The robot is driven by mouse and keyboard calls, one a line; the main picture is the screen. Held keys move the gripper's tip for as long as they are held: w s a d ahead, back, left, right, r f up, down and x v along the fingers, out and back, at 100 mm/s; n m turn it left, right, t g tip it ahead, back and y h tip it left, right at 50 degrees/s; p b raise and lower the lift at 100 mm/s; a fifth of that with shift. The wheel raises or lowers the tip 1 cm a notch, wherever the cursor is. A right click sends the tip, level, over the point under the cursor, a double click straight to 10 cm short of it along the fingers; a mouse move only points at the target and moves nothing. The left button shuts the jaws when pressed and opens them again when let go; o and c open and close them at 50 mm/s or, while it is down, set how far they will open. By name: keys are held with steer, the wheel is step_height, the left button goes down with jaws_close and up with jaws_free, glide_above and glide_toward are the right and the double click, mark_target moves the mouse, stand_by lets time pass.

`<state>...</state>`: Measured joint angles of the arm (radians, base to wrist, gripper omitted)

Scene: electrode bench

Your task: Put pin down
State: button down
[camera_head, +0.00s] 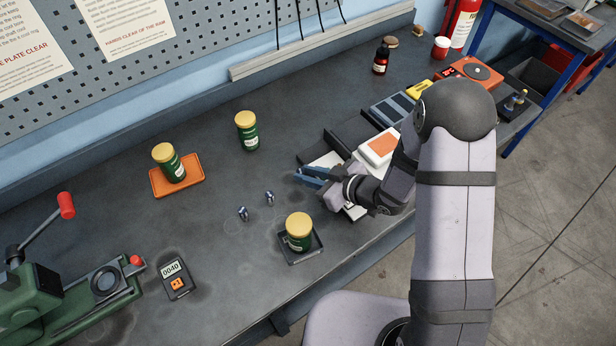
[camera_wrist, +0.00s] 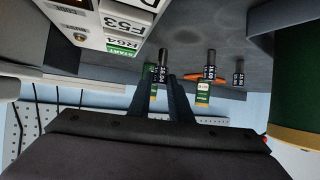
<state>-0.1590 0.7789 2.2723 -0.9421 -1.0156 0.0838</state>
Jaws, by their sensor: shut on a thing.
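My gripper (camera_head: 299,173) is above the bench in the head view, near a dark tray with white strips. In the wrist view my gripper (camera_wrist: 168,80) is shut on a small dark pin (camera_wrist: 162,72) labelled 16.04, held between its fingertips. The held pin is not clear in the head view. Two other silvery pins, a left one (camera_head: 243,213) and a right one (camera_head: 269,197), stand apart on the bench, left of my gripper. In the wrist view two labelled pins, a larger one (camera_wrist: 210,66) and a smaller one (camera_wrist: 239,75), stand beyond the held pin.
A green jar in a black tray (camera_head: 301,256) stands near the front edge; another sits on an orange tray (camera_head: 187,188). A third jar (camera_head: 247,131) stands behind. A meter (camera_head: 174,278) and green press (camera_head: 40,295) are left. White labelled blocks (camera_wrist: 122,22) are close to my gripper.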

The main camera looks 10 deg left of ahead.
steer(key=shift+f, duration=0.9)
steer(key=shift+f, duration=0.2)
steer(key=c, duration=1.6)
jaws_free()
steer(key=shift+r, duration=0.15)
steer(key=shift+d+r, duration=0.1)
steer(key=shift+r, duration=0.05)
steer(key=b+v, duration=0.1)
steer(key=v, duration=1)
steer(key=shift+s+d+r, duration=0.15)
steer(key=shift+s+d, duration=0.1)
steer(key=shift+d, duration=0.05)
